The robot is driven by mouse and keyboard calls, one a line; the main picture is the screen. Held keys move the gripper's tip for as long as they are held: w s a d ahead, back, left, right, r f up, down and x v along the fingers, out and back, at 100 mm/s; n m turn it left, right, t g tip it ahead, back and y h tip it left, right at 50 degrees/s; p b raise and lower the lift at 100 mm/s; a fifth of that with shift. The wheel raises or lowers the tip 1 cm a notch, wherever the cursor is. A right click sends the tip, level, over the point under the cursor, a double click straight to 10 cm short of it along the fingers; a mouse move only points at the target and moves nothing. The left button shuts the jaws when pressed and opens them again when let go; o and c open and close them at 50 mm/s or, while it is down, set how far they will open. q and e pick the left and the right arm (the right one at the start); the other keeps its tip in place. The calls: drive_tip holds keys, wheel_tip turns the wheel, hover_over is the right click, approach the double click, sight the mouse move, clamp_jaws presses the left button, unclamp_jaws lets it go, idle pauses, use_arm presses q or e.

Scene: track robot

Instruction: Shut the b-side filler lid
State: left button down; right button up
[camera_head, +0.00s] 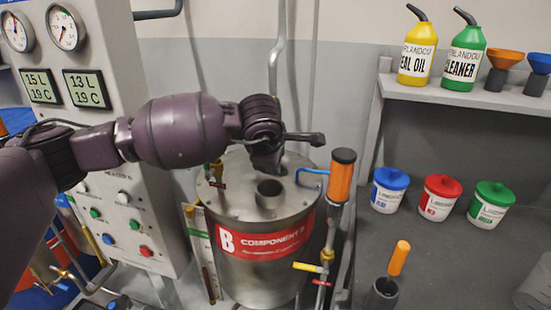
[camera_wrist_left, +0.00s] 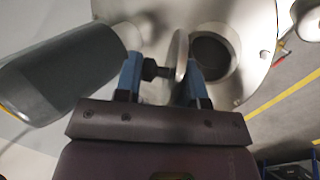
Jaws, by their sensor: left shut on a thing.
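The B component tank (camera_head: 262,250) is a steel drum with a red B label, in the head view. Its filler neck (camera_head: 270,190) stands open on top; in the left wrist view the dark round opening (camera_wrist_left: 210,57) shows. The filler lid (camera_wrist_left: 180,55) stands nearly edge-on beside this opening, with a black knob on its left. My left gripper (camera_wrist_left: 161,68) has its blue fingers closed around the knob and lid. In the head view my left gripper (camera_head: 268,164) is just behind the neck and hides the lid. My right gripper is not in view.
A gauge panel (camera_head: 110,150) stands left of the tank. A blue-handled pipe (camera_head: 311,176) is on the tank top. Blue, red (camera_head: 437,198) and green tubs stand on the right bench, below a shelf (camera_head: 490,97) with bottles.

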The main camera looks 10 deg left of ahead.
use_arm(q)
drive_tip(key=shift+r+t, duration=0.2)
drive_tip(key=shift+t, duration=0.1)
drive_tip(key=c, duration=1.1)
unclamp_jaws()
drive_tip(key=shift+o, duration=1.1)
drive_tip(key=shift+s+f, duration=0.1)
drive_tip(key=v, duration=1.1)
drive_tip(key=shift+f, duration=0.15)
